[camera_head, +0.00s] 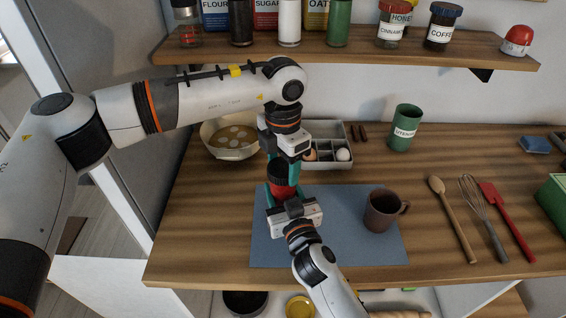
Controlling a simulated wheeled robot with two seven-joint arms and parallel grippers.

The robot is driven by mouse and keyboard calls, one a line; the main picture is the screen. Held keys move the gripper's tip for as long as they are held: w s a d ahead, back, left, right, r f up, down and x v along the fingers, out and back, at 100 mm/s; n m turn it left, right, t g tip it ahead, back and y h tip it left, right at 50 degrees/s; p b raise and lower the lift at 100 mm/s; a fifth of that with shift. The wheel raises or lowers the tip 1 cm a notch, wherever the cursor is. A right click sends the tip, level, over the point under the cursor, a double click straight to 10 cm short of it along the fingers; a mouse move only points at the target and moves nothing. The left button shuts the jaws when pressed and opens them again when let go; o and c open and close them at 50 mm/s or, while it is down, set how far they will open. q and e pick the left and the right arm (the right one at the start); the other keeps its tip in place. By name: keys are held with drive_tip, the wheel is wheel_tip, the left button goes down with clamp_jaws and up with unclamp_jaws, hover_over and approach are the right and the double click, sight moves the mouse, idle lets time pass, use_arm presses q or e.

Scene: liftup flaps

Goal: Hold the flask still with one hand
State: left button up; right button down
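The flask (283,190), with a red body and a dark top, stands at the back left part of the blue-grey mat (335,250). My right gripper (283,194) reaches in from the front, with its fingers at both sides of the red body, and seems shut on it. My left gripper (282,172) comes down from above, with its teal fingers beside the dark top. I cannot tell whether they press on it. The grippers hide much of the flask.
A brown mug (381,211) stands on the mat at the right. A wooden spoon (452,215), whisk (483,215) and red spatula (508,220) lie farther right. A jar shelf (350,45) hangs above.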

use_arm(q)
drive_tip(key=o, duration=0.5)
wheel_tip(320, 180, up, 12)
idle(0.4)
use_arm(e)
drive_tip(key=c, duration=0.6)
unclamp_jaws()
drive_tip(key=shift+o, duration=0.2)
drive_tip(key=shift+s, duration=0.15)
